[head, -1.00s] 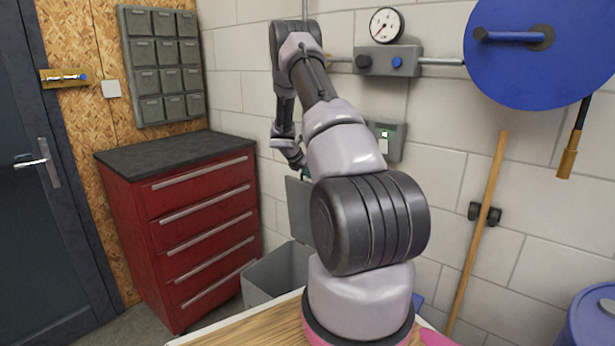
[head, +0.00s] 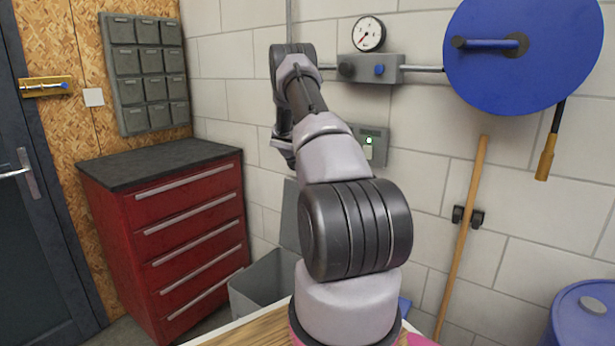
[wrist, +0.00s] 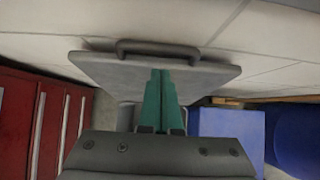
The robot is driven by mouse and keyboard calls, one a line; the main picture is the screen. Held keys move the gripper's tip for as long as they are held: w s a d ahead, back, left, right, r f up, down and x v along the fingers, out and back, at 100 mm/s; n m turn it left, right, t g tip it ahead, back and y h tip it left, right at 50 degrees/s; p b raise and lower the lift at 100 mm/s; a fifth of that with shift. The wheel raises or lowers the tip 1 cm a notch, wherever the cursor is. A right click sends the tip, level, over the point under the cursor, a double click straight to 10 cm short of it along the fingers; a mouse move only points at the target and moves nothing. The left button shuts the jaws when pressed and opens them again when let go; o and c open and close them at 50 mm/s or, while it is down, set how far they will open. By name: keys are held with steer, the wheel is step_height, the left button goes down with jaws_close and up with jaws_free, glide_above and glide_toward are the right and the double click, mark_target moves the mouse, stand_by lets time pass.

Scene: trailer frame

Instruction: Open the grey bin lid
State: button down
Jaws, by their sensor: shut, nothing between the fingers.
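The grey bin (head: 262,284) stands on the floor beside the red cabinet, partly hidden by my arm. Its grey lid (head: 289,216) is raised and stands steeply up at the back of the bin, near the wall. In the wrist view the lid (wrist: 110,70) shows as a flat grey panel with a dark bar handle (wrist: 158,48) along its top edge. My gripper (wrist: 161,73) has green fingers, shut together and empty, in front of the lid's face and below the handle. I cannot tell whether the fingertips touch the lid. The gripper is hidden in the head view.
The red drawer cabinet (head: 170,235) stands left of the bin. The block wall (head: 240,110) is close behind. A wooden pole (head: 462,235) leans on the wall, and a blue barrel (head: 583,312) stands at the right. A wooden tabletop (head: 250,332) is in front.

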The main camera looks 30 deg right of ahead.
steer(key=d+r+v, duration=0.1)
steer(key=v, duration=1.1)
steer(key=s+a+r+m+t+y, duration=0.1)
steer(key=s+a+r+m+y, duration=0.1)
steer(key=s+a+r+m, duration=0.6)
steer(key=s+a+r+m+t+y, duration=0.15)
steer(key=s+a+r+m, duration=0.35)
steer(key=s+a+r, duration=0.6)
steer(key=s+a+r+m+t+y, duration=0.1)
steer(key=s+a+r+m+y, duration=0.2)
steer(key=s+a+m, duration=0.3)
steer(key=s+a+r+m+t+y, duration=0.1)
steer(key=s+a+r+m+y, duration=0.2)
steer(key=s, duration=1.4)
steer(key=a+m, duration=0.4)
steer(key=a, duration=0.3)
steer(key=shift+a, duration=0.4)
